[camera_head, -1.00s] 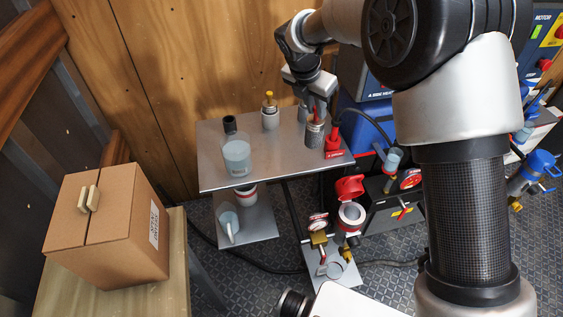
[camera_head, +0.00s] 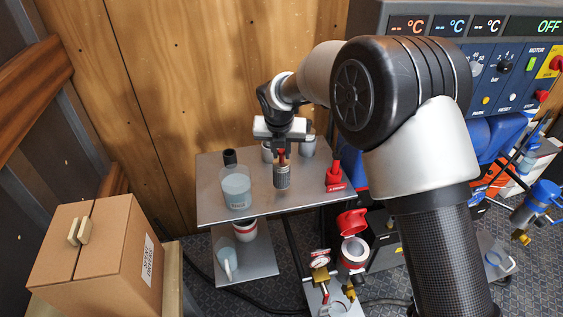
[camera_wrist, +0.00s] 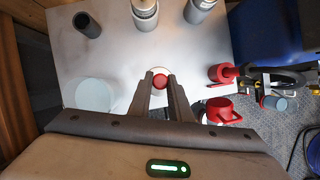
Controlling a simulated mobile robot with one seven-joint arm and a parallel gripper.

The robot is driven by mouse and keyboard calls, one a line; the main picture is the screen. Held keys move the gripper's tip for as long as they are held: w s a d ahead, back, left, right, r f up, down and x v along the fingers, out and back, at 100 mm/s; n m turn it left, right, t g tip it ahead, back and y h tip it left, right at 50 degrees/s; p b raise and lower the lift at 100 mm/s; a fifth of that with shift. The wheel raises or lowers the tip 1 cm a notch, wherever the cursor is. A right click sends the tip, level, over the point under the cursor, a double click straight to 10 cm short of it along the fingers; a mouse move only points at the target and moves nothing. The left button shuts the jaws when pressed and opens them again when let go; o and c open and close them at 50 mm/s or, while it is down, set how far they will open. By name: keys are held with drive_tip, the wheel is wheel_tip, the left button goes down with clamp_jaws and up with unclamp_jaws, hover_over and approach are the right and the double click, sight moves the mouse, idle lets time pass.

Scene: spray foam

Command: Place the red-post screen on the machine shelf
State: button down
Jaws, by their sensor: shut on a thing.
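The red-post screen (camera_head: 282,178) is a grey mesh cylinder with a red post on top. My gripper (camera_head: 281,150) is shut on the red post from above, and the screen hangs upright below it. In the wrist view the round red post top (camera_wrist: 160,82) sits between the fingertips of my gripper (camera_wrist: 161,78). The screen is over the front middle of the grey metal shelf (camera_head: 318,190); I cannot tell whether its bottom touches. The shelf also shows in the wrist view (camera_wrist: 115,60).
A clear beaker (camera_head: 236,187) and a black cylinder (camera_head: 229,157) stand left of the screen. Two grey cylinders stand behind; one (camera_head: 308,146) is clearer. A red fitting (camera_head: 334,178) stands at the shelf's right end. A cardboard box (camera_head: 95,250) is at the lower left.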

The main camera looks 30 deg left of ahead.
sight(281, 160)
drive_tip(key=shift+f, duration=1.75)
drive_tip(key=c, duration=1.6)
unclamp_jaws()
drive_tip(key=v, duration=1.2)
